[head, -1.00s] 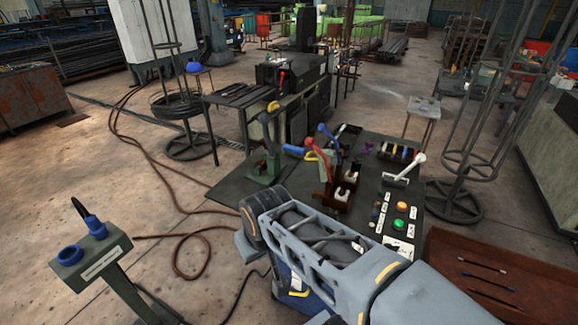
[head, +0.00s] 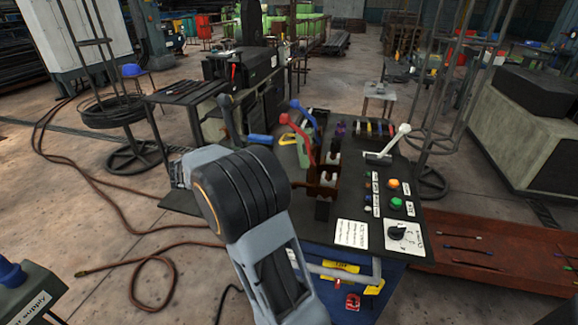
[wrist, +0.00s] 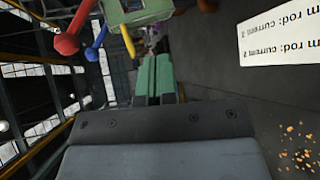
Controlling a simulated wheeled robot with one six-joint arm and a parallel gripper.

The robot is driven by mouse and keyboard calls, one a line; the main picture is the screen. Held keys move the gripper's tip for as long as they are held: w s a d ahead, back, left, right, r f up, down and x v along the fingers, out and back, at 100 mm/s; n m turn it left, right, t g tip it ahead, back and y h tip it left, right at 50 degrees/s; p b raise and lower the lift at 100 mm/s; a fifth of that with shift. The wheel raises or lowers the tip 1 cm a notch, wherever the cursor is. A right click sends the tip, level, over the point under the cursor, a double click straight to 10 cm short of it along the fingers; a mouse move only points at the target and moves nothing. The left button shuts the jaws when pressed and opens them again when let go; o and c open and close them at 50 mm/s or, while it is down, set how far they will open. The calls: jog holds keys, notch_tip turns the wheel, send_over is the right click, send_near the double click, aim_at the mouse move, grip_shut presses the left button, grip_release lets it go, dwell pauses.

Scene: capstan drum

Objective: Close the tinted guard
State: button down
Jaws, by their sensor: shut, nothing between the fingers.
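I cannot make out a tinted guard for certain in either view. The dark bench (head: 410,222) carries a red lever (head: 300,140), a blue lever (head: 305,116) and a yellow handle (head: 287,139). In the wrist view, my gripper (wrist: 157,72) has its two green fingers side by side, shut and empty. Beyond them are a red knob (wrist: 66,43), a blue knob (wrist: 92,54), a yellow handle (wrist: 127,40) and a green metal part (wrist: 140,13). In the head view my arm hides the gripper and part of the bench's left side.
A white-handled lever (head: 388,145), an orange button (head: 393,184), a green button (head: 396,203) and a black dial (head: 398,232) sit on the bench's right side. A rust-red tray (head: 490,240) stands right of it. A brown hose (head: 165,250) lies on the floor at left.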

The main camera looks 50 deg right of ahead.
jog(key=w+d+f+h+b, duration=0.2)
jog(key=w+h, duration=0.1)
jog(key=w, duration=0.1)
jog(key=s+d+r+g+h, duration=0.1)
jog(key=s+d, duration=0.4)
jog(key=d, duration=0.7)
jog(key=shift+s+r+m, duration=0.15)
jog(key=shift+r+m, duration=0.25)
jog(key=s+r+m+y+b, duration=0.1)
jog(key=s+d+r+m+t+y+b, duration=0.1)
jog(key=m+y, duration=0.1)
jog(key=shift+s+d+r+b, duration=0.1)
jog(key=shift+s+d+b, duration=0.15)
jog(key=shift+b, duration=0.15)
jog(key=shift+a, duration=0.1)
